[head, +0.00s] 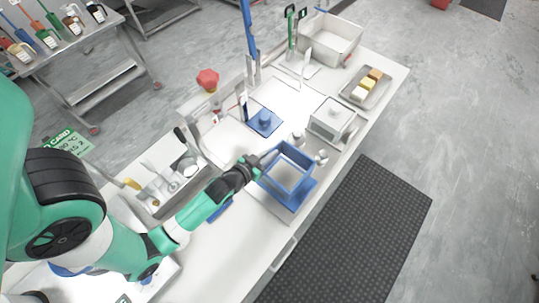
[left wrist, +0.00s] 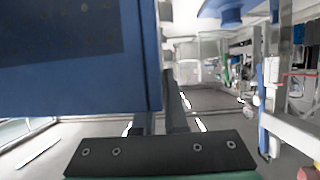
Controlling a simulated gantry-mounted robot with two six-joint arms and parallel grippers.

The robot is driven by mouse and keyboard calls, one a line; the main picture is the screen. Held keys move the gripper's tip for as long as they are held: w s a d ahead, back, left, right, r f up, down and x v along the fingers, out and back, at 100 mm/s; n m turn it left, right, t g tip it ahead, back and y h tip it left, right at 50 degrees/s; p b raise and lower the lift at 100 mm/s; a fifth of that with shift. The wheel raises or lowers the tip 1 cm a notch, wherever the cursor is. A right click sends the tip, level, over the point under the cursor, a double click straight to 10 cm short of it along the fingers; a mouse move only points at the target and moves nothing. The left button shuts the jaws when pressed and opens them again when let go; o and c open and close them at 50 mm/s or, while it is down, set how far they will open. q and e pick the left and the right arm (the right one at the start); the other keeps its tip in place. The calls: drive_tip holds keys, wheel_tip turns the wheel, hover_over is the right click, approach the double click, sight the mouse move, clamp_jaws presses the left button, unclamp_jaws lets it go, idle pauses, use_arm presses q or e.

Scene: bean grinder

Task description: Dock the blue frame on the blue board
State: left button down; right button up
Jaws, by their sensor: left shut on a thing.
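The blue frame (head: 304,157) is an open square with upright walls, at the centre right of the head view. A blue board (head: 296,202) shows below and in front of it on the bench; I cannot tell whether the two touch. My left gripper (head: 256,163) is shut on the frame's left side. In the left wrist view the frame (left wrist: 80,70) fills the upper left, against the fingers of the left gripper (left wrist: 165,105). My right gripper is not in view.
A blue square piece with a knob (head: 264,121) lies behind the frame. A white box (head: 331,118) and small pale knobs (head: 321,157) stand to the right. A sink tray with utensils (head: 168,185) is left.

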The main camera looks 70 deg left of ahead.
use_arm(q)
drive_tip(key=f+b, duration=0.2)
drive_tip(key=f, duration=0.1)
drive_tip(key=f+b, duration=0.1)
drive_tip(key=b, duration=0.1)
drive_tip(key=shift+w+a+f, duration=0.15)
drive_tip(key=shift+w+a, duration=0.05)
drive_tip(key=shift+a, duration=0.05)
drive_tip(key=shift+s+d, duration=0.1)
drive_tip(key=shift+f+b, duration=0.35)
drive_tip(key=shift+f, duration=0.05)
drive_tip(key=c, duration=1)
unclamp_jaws()
drive_tip(key=shift+o, duration=0.2)
